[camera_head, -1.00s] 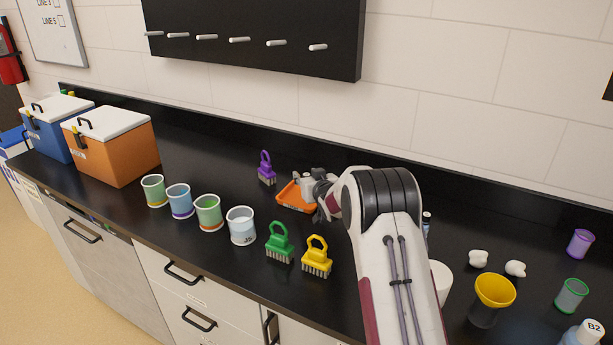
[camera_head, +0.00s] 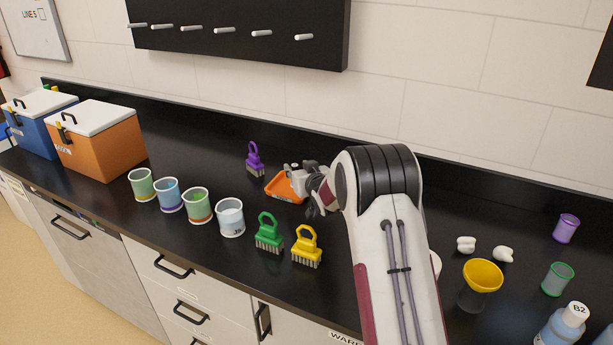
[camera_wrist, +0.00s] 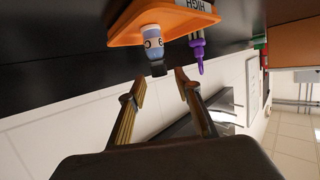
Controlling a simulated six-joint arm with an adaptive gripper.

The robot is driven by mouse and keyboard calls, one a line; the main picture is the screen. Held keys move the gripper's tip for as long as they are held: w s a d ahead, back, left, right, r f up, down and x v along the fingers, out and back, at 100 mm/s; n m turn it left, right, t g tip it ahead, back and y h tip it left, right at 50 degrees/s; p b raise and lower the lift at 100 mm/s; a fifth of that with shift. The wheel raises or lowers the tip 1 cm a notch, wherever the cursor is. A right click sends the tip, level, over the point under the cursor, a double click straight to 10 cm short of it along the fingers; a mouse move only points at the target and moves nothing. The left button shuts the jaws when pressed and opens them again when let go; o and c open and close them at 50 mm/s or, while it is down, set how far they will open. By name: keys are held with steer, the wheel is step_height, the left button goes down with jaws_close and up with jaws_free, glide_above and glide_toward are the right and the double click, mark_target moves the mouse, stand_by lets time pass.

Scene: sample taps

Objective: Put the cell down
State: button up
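A small white and blue cylinder with a dark end, which I take to be the cell (camera_wrist: 152,40), shows in the wrist view against the orange tray (camera_wrist: 128,27). The tray bears a label reading HIGH. My gripper (camera_wrist: 160,79) is open, its two fingertips apart on either side of the cell's dark end, with gaps visible. In the head view my gripper (camera_head: 311,187) is at the right side of the orange tray (camera_head: 284,193). The cell is hard to tell from the gripper there, and its contact with the tray is unclear.
A purple brush (camera_head: 255,162) stands just left of the tray. A green brush (camera_head: 268,238) and a yellow brush (camera_head: 306,250) stand in front. Several cups line the left, near an orange cooler box (camera_head: 105,145). A yellow funnel (camera_head: 483,275) is right of my arm.

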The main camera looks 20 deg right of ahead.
steer(key=v, duration=0.8)
stand_by(0.4)
steer(key=shift+s, duration=0.15)
steer(key=shift+r, duration=0.15)
stand_by(0.3)
steer(key=s+a+r+g+h, duration=0.1)
steer(key=s+a+r+g, duration=0.1)
steer(key=s+r, duration=0.6)
steer(key=s+a+r+g, duration=0.2)
steer(key=s+a+r, duration=0.15)
steer(key=s, duration=0.85)
steer(key=s+a+f+g, duration=0.1)
steer(key=s+a+g, duration=0.1)
steer(key=s, duration=1.3)
steer(key=s+a+f+g+y, duration=0.1)
steer(key=s+a+g, duration=0.2)
steer(key=s, duration=1.3)
steer(key=shift+a+f, duration=0.15)
steer(key=shift+a, duration=0.5)
